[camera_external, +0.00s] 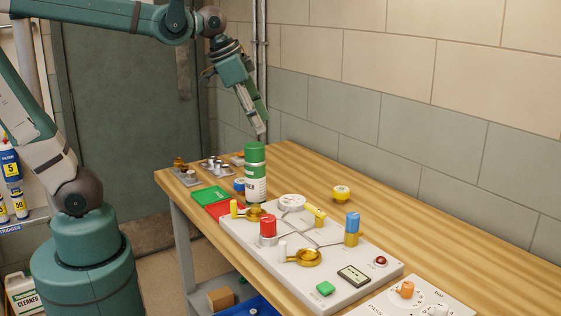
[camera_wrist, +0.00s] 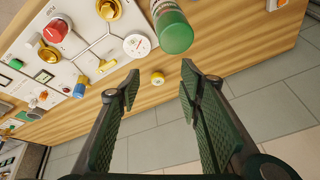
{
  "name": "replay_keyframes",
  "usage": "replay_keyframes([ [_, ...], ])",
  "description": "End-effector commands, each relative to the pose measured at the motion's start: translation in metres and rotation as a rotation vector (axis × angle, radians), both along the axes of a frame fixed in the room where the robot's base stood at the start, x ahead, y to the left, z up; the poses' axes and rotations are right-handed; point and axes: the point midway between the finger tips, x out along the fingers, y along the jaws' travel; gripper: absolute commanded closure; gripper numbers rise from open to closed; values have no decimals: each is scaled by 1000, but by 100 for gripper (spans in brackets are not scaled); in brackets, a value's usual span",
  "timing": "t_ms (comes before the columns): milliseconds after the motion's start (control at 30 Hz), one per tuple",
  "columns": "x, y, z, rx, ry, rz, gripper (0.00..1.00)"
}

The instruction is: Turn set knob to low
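No knob's label can be read as "set" or "low", so I cannot tell for sure which knob is the set knob. A white panel (camera_external: 385,307) at the front right, cut by the picture's edge, carries an orange knob (camera_external: 406,289) with dial marks around a white part beside it. In the wrist view, a small orange knob (camera_wrist: 33,102) shows at the far left. My gripper (camera_external: 262,128) is in the air above the green canister (camera_external: 255,153), far from the orange knob.
A valve board (camera_external: 335,293) carries a red knob (camera_external: 268,226), a blue knob (camera_external: 352,222), brass valves, a white gauge (camera_external: 291,202) and a green button (camera_external: 325,288). A yellow-topped round item (camera_external: 341,193) stands alone. The table's back right is clear; a wall runs behind it.

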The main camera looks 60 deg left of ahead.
Motion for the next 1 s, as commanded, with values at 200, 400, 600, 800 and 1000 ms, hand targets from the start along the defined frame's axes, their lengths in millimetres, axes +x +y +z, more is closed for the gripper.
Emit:
replay_keyframes([
  [200, 22, -34, 10, 43, 38, -131, 64],
  [400, 38, -66, 13, 81, 75, -250, 64],
  [600, 52, -99, 12, 118, 107, -371, 64],
  [800, 64, -134, 10, 154, 141, -491, 64],
  [1000, 71, -170, 4, 189, 173, -615, 64],
])
